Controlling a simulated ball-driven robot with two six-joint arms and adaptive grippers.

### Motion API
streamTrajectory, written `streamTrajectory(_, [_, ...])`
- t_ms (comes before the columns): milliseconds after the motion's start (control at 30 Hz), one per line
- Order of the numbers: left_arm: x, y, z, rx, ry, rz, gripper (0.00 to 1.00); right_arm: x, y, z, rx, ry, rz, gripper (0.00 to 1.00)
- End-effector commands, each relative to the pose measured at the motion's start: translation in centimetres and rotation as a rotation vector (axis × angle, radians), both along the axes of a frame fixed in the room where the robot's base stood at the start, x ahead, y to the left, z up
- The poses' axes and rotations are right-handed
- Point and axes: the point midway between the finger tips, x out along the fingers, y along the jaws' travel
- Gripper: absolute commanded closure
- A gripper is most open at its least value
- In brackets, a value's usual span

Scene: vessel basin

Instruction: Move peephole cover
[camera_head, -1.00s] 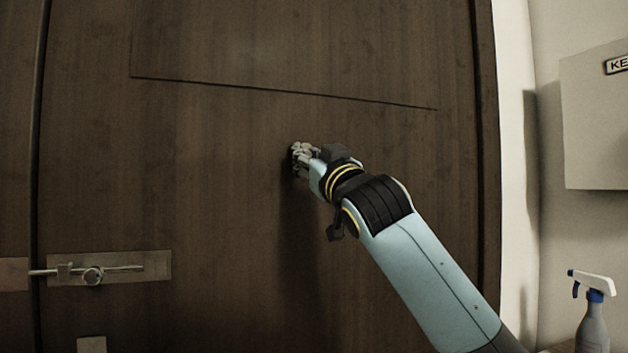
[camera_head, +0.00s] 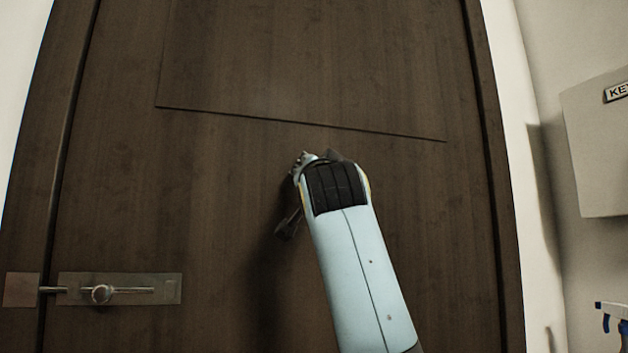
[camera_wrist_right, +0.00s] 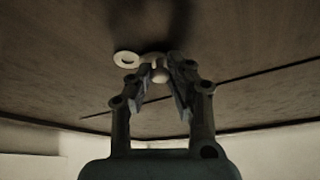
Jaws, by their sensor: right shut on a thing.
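A pale round ring with a dark hole, the peephole (camera_wrist_right: 127,59), shows on the dark wooden door in the right wrist view. Beside it is the pale peephole cover (camera_wrist_right: 158,70) with a small knob, between my right gripper's fingertips (camera_wrist_right: 160,85). The right gripper is shut on the cover, and the fingers partly hide it. In the head view my right gripper (camera_head: 303,163) is at the door (camera_head: 220,200), below the panel groove, and my own arm hides most of the cover and peephole. My left gripper is not in view.
A metal slide bolt (camera_head: 120,289) is on the door's lower left. A pale key box (camera_head: 600,150) hangs on the right wall, with part of a spray bottle (camera_head: 612,315) below it. The door surface around the gripper is mostly clear.

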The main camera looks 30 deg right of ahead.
Motion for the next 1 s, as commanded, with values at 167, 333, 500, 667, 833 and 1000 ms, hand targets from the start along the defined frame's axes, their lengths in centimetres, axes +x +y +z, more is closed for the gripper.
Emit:
streamTrajectory(167, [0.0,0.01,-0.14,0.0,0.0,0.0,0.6,-0.02,0.05,0.21,0.02,-0.008,0.001,1.0])
streamTrajectory(333, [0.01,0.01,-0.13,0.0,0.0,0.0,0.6,-0.04,0.04,0.27,0.022,-0.009,0.0,1.0])
streamTrajectory(500, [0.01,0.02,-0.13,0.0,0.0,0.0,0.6,-0.05,0.04,0.29,0.02,-0.01,0.0,1.0])
streamTrajectory(667, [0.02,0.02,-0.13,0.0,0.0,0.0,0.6,-0.04,0.03,0.26,0.02,-0.009,0.001,0.67])
streamTrajectory(833, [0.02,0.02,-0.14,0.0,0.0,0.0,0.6,-0.02,0.03,0.2,0.021,-0.008,0.0,0.58])
streamTrajectory(1000, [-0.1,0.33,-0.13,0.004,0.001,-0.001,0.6,-0.01,0.02,0.33,0.021,-0.008,0.0,0.58])
